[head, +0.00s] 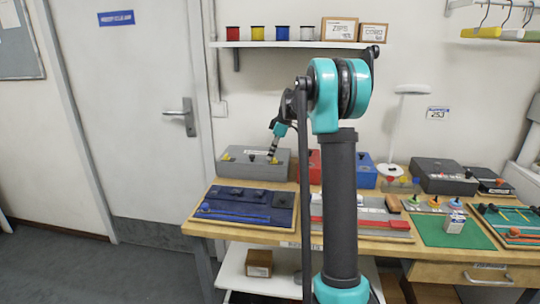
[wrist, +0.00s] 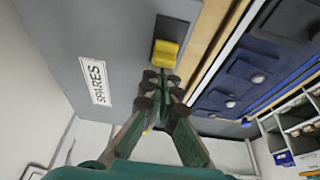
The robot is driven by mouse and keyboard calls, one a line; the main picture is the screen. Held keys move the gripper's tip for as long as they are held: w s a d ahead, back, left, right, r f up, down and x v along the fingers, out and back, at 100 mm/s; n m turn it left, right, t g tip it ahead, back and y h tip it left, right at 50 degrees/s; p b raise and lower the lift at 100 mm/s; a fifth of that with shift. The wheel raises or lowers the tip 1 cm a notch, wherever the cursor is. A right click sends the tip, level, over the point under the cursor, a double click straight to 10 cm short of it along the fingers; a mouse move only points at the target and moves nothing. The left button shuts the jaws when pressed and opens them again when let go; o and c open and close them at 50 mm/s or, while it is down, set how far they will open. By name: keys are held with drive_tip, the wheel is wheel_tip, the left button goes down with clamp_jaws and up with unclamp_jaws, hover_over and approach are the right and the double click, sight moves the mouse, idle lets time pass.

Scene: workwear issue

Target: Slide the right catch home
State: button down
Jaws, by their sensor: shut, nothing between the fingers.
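The grey box (head: 240,168) labelled SPARES stands at the back left of the bench. It also shows in the wrist view (wrist: 95,35). Its right catch (wrist: 166,52) is a yellow slider on a black plate, near the box's edge; part of the black plate shows beyond it. In the head view the right catch (head: 275,161) is just below my gripper tip. The left catch (head: 225,157) is yellow too. My gripper (wrist: 163,80) is shut and empty, its fingertips close to the yellow slider's near end. I cannot tell whether they touch.
A navy board (head: 238,205) with dark knobs and a blue strip lies in front of the box. Red (head: 314,166) and blue (head: 362,172) boxes stand to its right. A shelf (head: 290,44) with spools hangs above. My arm hides part of the bench's middle.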

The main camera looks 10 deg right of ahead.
drive_tip(key=shift+s+d, duration=0.2)
drive_tip(key=shift+d, duration=0.45)
drive_tip(key=shift+s+d, duration=0.2)
drive_tip(key=shift+d, duration=0.4)
drive_tip(key=shift+a, duration=0.1)
drive_tip(key=a, duration=0.1)
drive_tip(key=w+a, duration=0.1)
drive_tip(key=a, duration=0.1)
drive_tip(key=shift+w+a+r, duration=0.15)
drive_tip(key=shift+a+r, duration=0.1)
drive_tip(key=shift+r, duration=0.15)
drive_tip(key=v, duration=0.9)
